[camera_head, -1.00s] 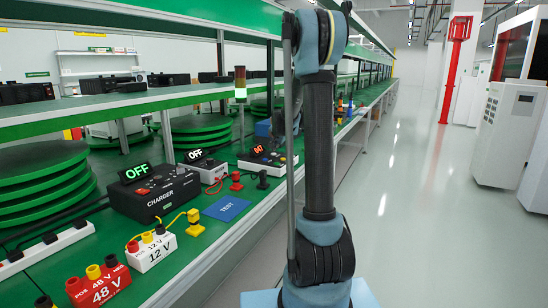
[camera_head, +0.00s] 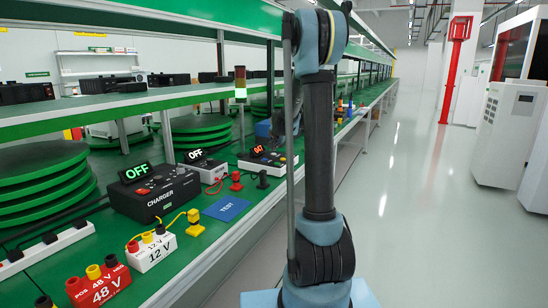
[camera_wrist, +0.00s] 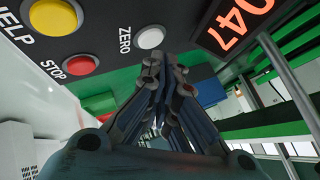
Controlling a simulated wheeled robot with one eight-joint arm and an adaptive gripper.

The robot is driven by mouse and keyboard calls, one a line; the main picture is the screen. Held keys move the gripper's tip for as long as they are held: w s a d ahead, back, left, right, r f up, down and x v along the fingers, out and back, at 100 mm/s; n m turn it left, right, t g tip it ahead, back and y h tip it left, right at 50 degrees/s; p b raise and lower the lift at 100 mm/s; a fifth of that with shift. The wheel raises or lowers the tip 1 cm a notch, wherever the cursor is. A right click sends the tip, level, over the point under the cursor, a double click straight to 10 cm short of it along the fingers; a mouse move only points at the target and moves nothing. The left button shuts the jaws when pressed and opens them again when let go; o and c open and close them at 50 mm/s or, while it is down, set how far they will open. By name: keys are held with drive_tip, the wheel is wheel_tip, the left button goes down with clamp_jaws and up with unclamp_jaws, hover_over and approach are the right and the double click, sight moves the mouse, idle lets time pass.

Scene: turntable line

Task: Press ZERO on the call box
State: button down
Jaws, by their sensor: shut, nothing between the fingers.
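The call box (camera_wrist: 100,22) fills the top of the wrist view as a dark panel. Its round white button (camera_wrist: 151,37) is labelled ZERO; a red button (camera_wrist: 82,65) is labelled STOP and a yellow one (camera_wrist: 53,18) HELP. A tilted display (camera_wrist: 240,22) beside it shows red digits that look like 047. My gripper (camera_wrist: 165,60) is shut and empty, its tips close by the white button. I cannot tell whether they touch it. In the head view the box (camera_head: 270,161) stands on the green bench, partly hidden behind my arm.
On the bench (camera_head: 170,242) stand a black charger (camera_head: 152,197) and a pale unit (camera_head: 203,167), both with OFF displays. A blue TEST pad (camera_head: 226,208), a 12 V block (camera_head: 152,252) and a 48 V block (camera_head: 98,288) lie nearer. The aisle floor (camera_head: 420,220) on the right is clear.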

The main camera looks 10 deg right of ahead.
drive_tip(key=shift+f, duration=0.7)
idle(1.0)
drive_tip(key=shift+r, duration=0.8)
drive_tip(key=shift+r, duration=0.1)
drive_tip(key=shift+r, duration=2.4)
